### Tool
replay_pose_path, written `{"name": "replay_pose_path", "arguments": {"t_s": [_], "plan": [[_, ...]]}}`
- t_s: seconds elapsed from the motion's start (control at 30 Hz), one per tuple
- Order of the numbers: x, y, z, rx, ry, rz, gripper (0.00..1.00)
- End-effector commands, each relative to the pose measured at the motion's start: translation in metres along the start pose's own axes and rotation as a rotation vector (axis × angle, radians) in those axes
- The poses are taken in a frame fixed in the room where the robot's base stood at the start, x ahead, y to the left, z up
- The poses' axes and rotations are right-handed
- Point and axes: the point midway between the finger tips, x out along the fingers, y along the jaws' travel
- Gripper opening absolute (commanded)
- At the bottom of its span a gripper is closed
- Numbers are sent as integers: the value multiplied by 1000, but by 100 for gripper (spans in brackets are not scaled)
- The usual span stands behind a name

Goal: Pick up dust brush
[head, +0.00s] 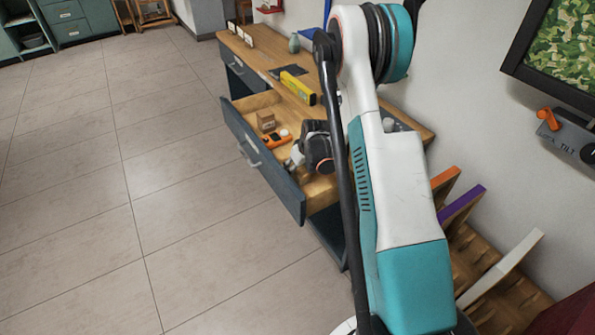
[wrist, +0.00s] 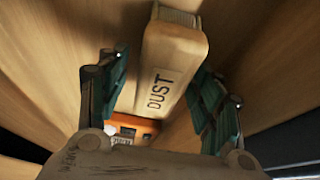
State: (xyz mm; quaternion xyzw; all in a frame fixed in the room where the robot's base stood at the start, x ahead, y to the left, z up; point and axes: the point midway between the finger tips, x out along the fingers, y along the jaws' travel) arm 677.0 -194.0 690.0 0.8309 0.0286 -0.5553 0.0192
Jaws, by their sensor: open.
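The dust brush (wrist: 172,60) shows in the wrist view as a pale cream block with "DUST" on it and a bristle-like strip at its far end. It lies in the wooden drawer. My gripper (wrist: 163,72) is open, with one teal-padded finger on each side of the brush. Gaps show between the fingers and the brush, and the hold is empty. In the head view, my wrist (head: 316,145) is down inside the open drawer (head: 262,158). I cannot make out the brush there; my arm covers part of the drawer.
An orange item (head: 277,137) and a small cardboard box (head: 266,121) lie in the drawer; an orange labelled thing (wrist: 135,128) is close to my gripper. A yellow level (head: 298,88) lies on the worktop (head: 262,55) above. The tiled floor to the left is clear.

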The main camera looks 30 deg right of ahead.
Motion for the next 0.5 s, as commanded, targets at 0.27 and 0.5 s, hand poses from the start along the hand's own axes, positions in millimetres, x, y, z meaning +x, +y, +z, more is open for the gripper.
{"name": "replay_pose_path", "arguments": {"t_s": [0.27,0.5], "plan": [[0,0,0,0,0,0,42],[0,0,0,0,0,0,11]]}}
